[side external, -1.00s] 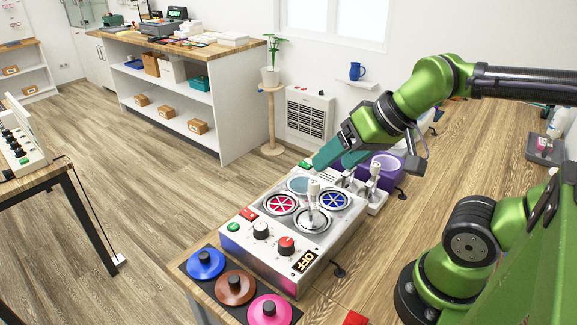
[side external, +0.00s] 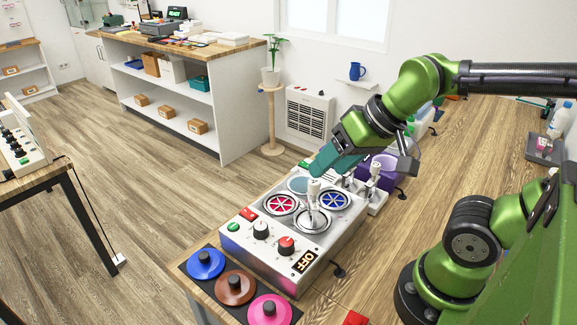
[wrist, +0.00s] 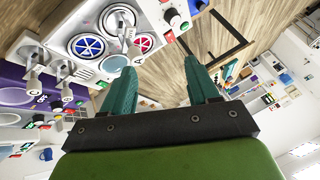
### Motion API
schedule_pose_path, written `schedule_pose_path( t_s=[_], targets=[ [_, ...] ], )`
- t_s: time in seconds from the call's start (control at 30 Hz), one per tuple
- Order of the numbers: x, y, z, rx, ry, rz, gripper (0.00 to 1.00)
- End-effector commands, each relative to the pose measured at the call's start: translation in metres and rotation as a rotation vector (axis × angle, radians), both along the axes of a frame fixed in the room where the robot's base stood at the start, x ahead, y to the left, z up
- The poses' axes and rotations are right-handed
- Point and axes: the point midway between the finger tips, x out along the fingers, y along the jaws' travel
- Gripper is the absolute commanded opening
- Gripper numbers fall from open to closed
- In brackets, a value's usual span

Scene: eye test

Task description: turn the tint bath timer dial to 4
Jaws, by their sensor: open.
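The white tint bath unit (side external: 285,262) stands on the wooden bench, with several round baths in its top. My gripper (side external: 320,166) has teal fingers and is over the far end of the unit, beyond the baths and away from both knobs. In the wrist view the fingers of my gripper (wrist: 160,65) are apart with nothing between them; the unit (wrist: 110,62) is at upper left.
Blue (side external: 205,263), brown (side external: 235,287) and pink (side external: 269,311) knobbed discs lie on a dark mat at the bench's near end. An upright white-capped lever (side external: 314,188) rises among the baths. Bench right of the unit is mostly clear.

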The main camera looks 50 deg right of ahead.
Motion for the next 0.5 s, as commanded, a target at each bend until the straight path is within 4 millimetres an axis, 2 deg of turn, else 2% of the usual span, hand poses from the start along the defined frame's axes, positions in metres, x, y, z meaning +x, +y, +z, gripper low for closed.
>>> schedule_pose_path(
  t_s=[0.17,0.4,0.5],
  targets=[
    [0.037,0.024,-0.001,-0.074,0.138,0.149,0.60],
    [0.091,0.062,-0.006,-0.253,0.345,0.448,0.60],
    [0.109,0.074,-0.007,-0.320,0.411,0.556,0.60]
  ],
)
